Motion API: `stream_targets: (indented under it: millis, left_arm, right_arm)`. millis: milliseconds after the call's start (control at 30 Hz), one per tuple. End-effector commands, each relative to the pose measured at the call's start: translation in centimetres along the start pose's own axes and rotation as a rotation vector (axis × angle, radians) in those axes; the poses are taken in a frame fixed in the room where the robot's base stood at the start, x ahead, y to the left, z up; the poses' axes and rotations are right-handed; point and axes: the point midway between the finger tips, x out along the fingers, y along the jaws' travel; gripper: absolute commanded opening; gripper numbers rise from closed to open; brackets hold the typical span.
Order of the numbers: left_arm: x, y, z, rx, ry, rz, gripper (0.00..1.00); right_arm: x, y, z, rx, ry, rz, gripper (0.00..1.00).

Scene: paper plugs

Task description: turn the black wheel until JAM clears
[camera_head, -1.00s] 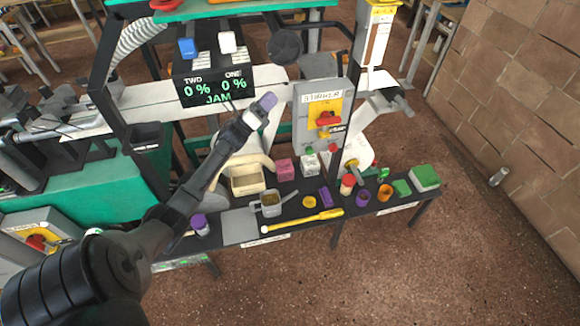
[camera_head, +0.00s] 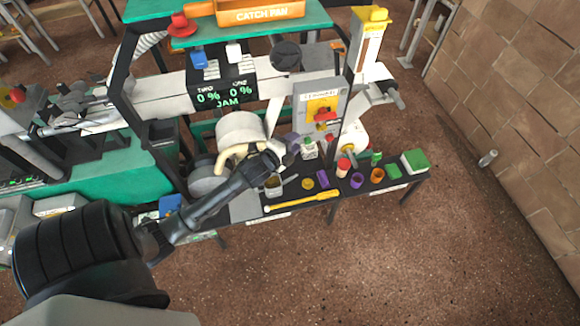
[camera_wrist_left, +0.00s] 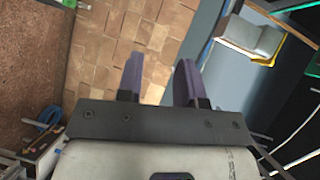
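The black wheel (camera_head: 286,55), a dark round disc, is mounted at the top of the machine, right of the display. The wheel cannot be made out in that view. My right gripper is not in view.
The dark shelf (camera_head: 245,208) below holds a yellow stick (camera_head: 302,200), coloured pieces and a green block (camera_head: 414,161). A grey switch panel (camera_head: 318,105) with a red knob stands right of the machine. An orange catch pan (camera_head: 262,13) sits on top. Open floor lies in front.

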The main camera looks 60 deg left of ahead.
Motion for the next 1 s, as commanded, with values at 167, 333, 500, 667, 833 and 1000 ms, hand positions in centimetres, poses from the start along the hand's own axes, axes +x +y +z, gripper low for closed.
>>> stream_targets:
  millis: [167, 333, 500, 667, 833, 1000]
  left_arm:
    - [-2.6, 0.2, -2.3, -0.132, -0.033, 0.118, 0.34]
    - [-5.0, 0.7, -4.2, -0.246, -0.073, 0.222, 0.34]
    - [-7.1, 1.0, -5.7, -0.332, -0.108, 0.301, 0.34]
    - [-8.6, 1.2, -6.6, -0.389, -0.135, 0.354, 0.34]
    - [-9.5, 1.4, -7.2, -0.424, -0.152, 0.387, 0.34]
    - [-9.8, 1.5, -7.4, -0.437, -0.16, 0.4, 0.34]
  right_arm:
    - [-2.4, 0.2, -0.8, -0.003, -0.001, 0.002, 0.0]
    - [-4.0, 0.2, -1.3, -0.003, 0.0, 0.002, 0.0]
    - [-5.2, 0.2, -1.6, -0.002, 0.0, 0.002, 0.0]
    - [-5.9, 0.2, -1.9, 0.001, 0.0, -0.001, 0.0]
    - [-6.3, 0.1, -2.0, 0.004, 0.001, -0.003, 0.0]
    - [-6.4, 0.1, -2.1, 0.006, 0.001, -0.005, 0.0]
